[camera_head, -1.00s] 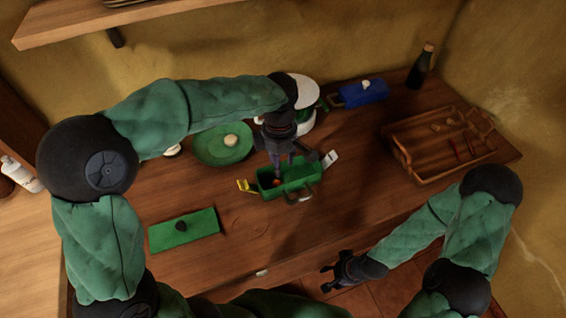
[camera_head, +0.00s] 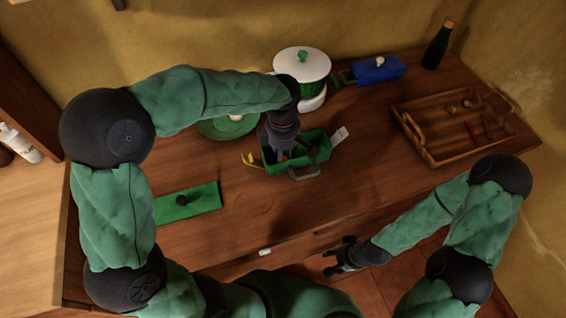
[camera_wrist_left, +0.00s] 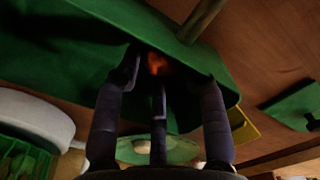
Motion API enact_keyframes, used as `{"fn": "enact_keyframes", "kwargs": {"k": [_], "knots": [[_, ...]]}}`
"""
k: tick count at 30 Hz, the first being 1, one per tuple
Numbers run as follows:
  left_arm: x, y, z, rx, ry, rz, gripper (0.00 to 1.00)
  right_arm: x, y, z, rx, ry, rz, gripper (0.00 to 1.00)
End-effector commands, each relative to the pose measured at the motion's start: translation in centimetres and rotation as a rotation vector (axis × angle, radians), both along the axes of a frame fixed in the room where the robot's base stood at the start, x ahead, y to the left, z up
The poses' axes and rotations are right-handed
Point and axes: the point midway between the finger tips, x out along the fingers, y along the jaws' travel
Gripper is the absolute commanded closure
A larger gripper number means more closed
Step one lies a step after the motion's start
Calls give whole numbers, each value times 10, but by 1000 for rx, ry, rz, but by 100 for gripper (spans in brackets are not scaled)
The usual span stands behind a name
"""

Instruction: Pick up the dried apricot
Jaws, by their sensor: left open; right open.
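The orange dried apricot (camera_wrist_left: 157,63) lies inside the green box in the left wrist view; in the head view my gripper hides it. The green box (camera_head: 315,143) has handles and stands on the wooden counter. My left gripper (camera_head: 285,156) points down into the box and is open. In the left wrist view its fingers (camera_wrist_left: 160,85) spread around the apricot, which shows between their tips; I cannot tell whether they touch it. My right gripper (camera_head: 335,257) is open and empty near the counter's front edge.
A green lid (camera_head: 188,203) lies left of the box. A green plate (camera_head: 228,127) and a white pot (camera_head: 302,66) stand behind it. A blue box (camera_head: 377,69), dark bottle (camera_head: 438,47) and wooden tray (camera_head: 432,157) are to the right.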

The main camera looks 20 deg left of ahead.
Motion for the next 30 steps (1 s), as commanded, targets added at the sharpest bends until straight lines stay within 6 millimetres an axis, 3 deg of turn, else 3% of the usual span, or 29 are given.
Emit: {"fn": "enact_keyframes", "kwargs": {"k": [2, 8, 11, 12, 24, 30], "knots": [[-1, 0, -10, 1, 3, 0, 57, 0, 0, -5, 0, 0, 0, 48], [-2, -1, -13, 1, 9, -2, 57, 0, 0, -4, 0, 0, 0, 48], [-3, -1, -14, 1, 12, -3, 82, 0, 0, -4, 0, 0, 0, 48], [-3, -1, -14, 1, 12, -3, 84, 0, 0, -4, 0, -1, 0, 48], [-1, -1, -9, 1, 4, -1, 85, 0, 0, -3, 0, 0, 0, 48], [0, -1, 16, -1, -1, -1, 85, 0, 0, 9, 0, 0, 0, 48]]}}
